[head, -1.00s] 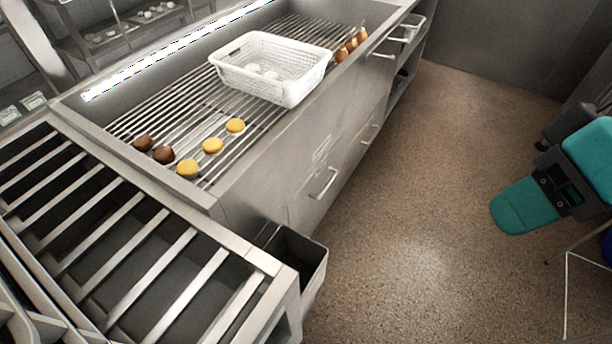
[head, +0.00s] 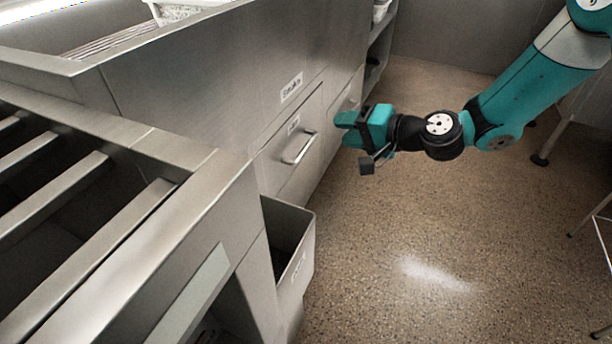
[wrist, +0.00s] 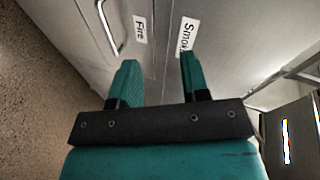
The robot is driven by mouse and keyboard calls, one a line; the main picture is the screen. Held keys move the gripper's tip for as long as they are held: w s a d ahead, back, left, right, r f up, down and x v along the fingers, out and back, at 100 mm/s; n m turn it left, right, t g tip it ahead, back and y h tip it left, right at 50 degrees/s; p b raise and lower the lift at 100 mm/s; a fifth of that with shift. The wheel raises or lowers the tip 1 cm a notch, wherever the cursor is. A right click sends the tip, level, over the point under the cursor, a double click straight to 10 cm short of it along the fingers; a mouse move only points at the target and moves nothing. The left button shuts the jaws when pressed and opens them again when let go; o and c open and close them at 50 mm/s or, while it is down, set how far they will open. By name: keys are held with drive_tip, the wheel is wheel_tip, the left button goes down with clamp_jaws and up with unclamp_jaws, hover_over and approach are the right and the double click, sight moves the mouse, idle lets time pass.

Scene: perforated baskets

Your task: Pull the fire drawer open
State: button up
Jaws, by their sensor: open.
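The fire drawer (head: 277,168) is a shut grey metal front in the cabinet, with a bar handle (head: 300,148) and a small label. In the wrist view its handle (wrist: 108,28) is at upper left, beside a white label (wrist: 140,30) reading "Fire". My gripper (head: 342,129) is open and empty, to the right of the handle and apart from it in the head view. In the wrist view its two teal fingers (wrist: 160,60) point at the cabinet face, with the handle left of both fingertips.
A "Smokin" label (head: 291,88) is on the panel above the drawer. Another bin (head: 300,262) stands pulled out at the near end, below the slatted counter (head: 90,215). The speckled floor (head: 420,235) in front is clear.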

sight(307, 145)
drive_tip(key=w+d+f+m+t+b, duration=0.1)
drive_tip(key=w+f+m+t+b, duration=0.15)
drive_tip(key=f, duration=0.45)
drive_tip(key=w+d+f+m+t+b, duration=0.1)
drive_tip(key=w+d+f+m+b, duration=0.15)
drive_tip(key=f, duration=0.45)
drive_tip(key=shift+h, duration=0.4)
drive_tip(key=shift+s+a+b+x, duration=0.1)
drive_tip(key=shift+b+x, duration=0.8)
drive_tip(key=shift+x, duration=2.05)
drive_tip(key=shift+s+a+b+x, duration=0.1)
drive_tip(key=shift+b+x, duration=0.8)
drive_tip(key=shift+x, duration=2.05)
drive_tip(key=shift+s+a+b+x, duration=0.15)
drive_tip(key=shift+b+x, duration=0.75)
drive_tip(key=shift+x, duration=2.05)
drive_tip(key=shift+d+f, duration=0.1)
clamp_jaws()
